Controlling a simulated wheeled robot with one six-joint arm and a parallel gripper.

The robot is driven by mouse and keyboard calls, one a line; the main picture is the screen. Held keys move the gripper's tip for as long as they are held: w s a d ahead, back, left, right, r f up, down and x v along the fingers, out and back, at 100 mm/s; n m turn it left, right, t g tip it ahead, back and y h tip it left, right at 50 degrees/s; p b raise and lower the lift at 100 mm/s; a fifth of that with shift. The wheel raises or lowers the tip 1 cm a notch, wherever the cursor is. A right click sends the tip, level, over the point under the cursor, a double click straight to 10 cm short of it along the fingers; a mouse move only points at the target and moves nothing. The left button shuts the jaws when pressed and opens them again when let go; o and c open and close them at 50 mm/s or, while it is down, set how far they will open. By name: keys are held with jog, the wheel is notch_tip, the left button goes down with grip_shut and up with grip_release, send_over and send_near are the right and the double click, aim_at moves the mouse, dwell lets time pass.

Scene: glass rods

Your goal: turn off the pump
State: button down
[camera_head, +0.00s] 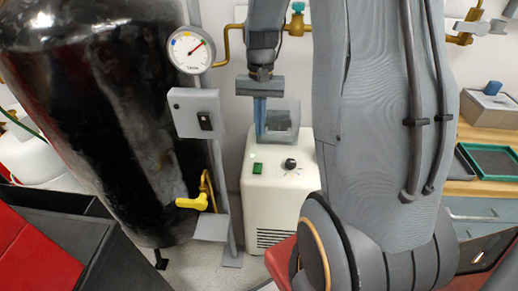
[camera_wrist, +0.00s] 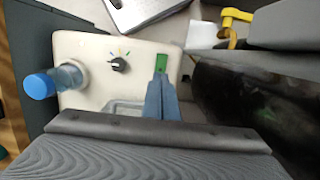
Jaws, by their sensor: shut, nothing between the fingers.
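A white box-shaped unit (camera_head: 282,212), which looks like the pump, stands on the floor with vents low on its front. Its top carries a green switch (camera_head: 257,168) and a black knob (camera_head: 290,164). In the wrist view the unit (camera_wrist: 85,46) shows the green switch (camera_wrist: 162,61) and the knob (camera_wrist: 118,65) with coloured marks. My gripper (camera_head: 260,136) is shut and empty, its blue fingers pointing down above the switch. In the wrist view my gripper's fingertips (camera_wrist: 161,80) are just below the switch; I cannot tell whether they touch it. The switch's position is unclear.
A black tank (camera_head: 95,120), a dial gauge (camera_head: 190,49), a grey box with a black switch (camera_head: 197,113) and a yellow valve handle (camera_head: 192,202) are to the left. A wooden bench (camera_head: 487,111) is at right.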

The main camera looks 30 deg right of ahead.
aim_at(259, 171)
jog(key=f, duration=0.4)
jog(key=s+f, duration=0.1)
jog(key=f, duration=0.4)
jog(key=a+f+p, duration=0.1)
jog(key=f, duration=0.3)
jog(key=shift+s+a+f, duration=0.1)
jog(key=shift+s+f, duration=0.15)
jog(key=shift+s, duration=0.15)
jog(key=shift+s+a+f, duration=0.1)
jog(key=shift+s+f, duration=0.05)
jog(key=shift+f, duration=0.1)
jog(key=shift+w+d+r, duration=0.1)
jog(key=shift+w+d, duration=0.4)
jog(key=shift+w, duration=0.25)
jog(key=shift+r, duration=0.15)
